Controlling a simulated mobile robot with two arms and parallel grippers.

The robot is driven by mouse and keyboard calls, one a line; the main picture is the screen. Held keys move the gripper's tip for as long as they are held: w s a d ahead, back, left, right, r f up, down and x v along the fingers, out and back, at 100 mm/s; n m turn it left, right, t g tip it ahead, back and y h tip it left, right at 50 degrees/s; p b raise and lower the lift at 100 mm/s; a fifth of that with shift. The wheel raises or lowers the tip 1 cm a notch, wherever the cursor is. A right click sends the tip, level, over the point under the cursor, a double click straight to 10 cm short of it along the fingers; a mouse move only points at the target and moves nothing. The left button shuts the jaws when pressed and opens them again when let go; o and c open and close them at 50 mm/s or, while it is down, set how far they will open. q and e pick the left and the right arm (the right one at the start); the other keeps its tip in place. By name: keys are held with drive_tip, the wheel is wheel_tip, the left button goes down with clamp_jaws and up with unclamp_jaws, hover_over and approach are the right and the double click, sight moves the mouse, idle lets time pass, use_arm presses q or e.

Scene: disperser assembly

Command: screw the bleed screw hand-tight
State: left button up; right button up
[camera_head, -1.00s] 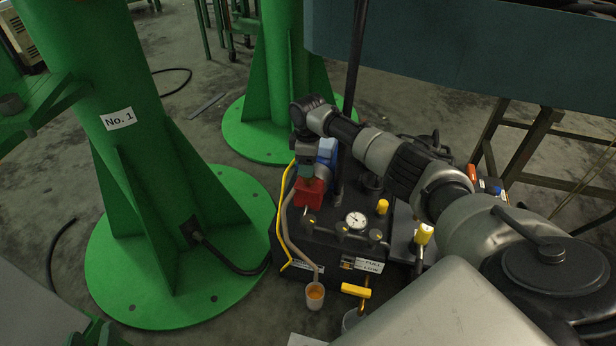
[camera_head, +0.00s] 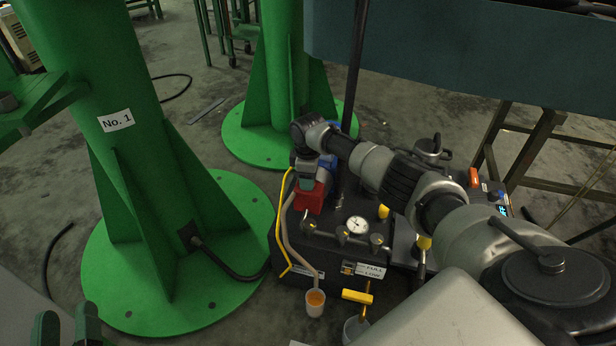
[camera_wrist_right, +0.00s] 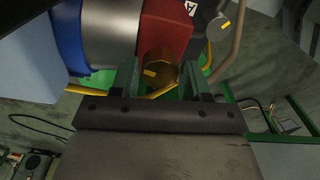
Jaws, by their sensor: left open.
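The brass bleed screw (camera_wrist_right: 160,70), with a yellow mark on its face, shows in the right wrist view beside the red block (camera_wrist_right: 166,28). My right gripper (camera_wrist_right: 159,78) has its green fingers on either side of the screw and looks shut on it. In the head view my right gripper (camera_head: 305,180) is over the red block (camera_head: 309,198) at the pump unit's far left; the screw is hidden there. My left gripper (camera_head: 66,328) is open and empty at the bottom left, away from the unit.
The black pump unit (camera_head: 290,255) carries a pressure gauge (camera_head: 357,225) and yellow-marked knobs. A cup of orange liquid (camera_head: 315,301) stands in front, near a yellow T-handle (camera_head: 357,296). A green column (camera_head: 120,160) with a wide base stands left. Hoses run close to the red block.

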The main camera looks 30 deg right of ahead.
drive_tip(key=c, duration=0.5)
drive_tip(key=shift+r+m+p, duration=0.15)
drive_tip(key=shift+m+p, duration=0.85)
drive_tip(key=shift+p, duration=0.1)
use_arm(q)
drive_tip(key=s+a+f+g+y+p, duration=0.1)
drive_tip(key=s+f+g+y, duration=0.1)
drive_tip(key=f+g, duration=0.3)
drive_tip(key=s+a+f+g+y+p, duration=0.1)
drive_tip(key=s+a+f+g, duration=0.1)
drive_tip(key=f+g, duration=0.25)
use_arm(e)
drive_tip(key=shift+m, duration=1.2)
drive_tip(key=m+p, duration=0.2)
drive_tip(key=m, duration=0.4)
drive_tip(key=shift+m, duration=0.6)
drive_tip(key=m+p, duration=0.1)
drive_tip(key=m, duration=0.3)
drive_tip(key=shift+d+m, duration=0.1)
drive_tip(key=shift+m, duration=0.2)
use_arm(q)
drive_tip(key=s+a+f+g+y, duration=0.1)
drive_tip(key=s+a+f+g, duration=0.1)
drive_tip(key=s+g, duration=0.5)
drive_tip(key=shift+s+a+f+n+y+p, duration=0.3)
drive_tip(key=shift+s+a+n+y, duration=0.15)
drive_tip(key=shift+s, duration=0.5)
use_arm(e)
drive_tip(key=m, duration=0.5)
drive_tip(key=shift+m, duration=0.3)
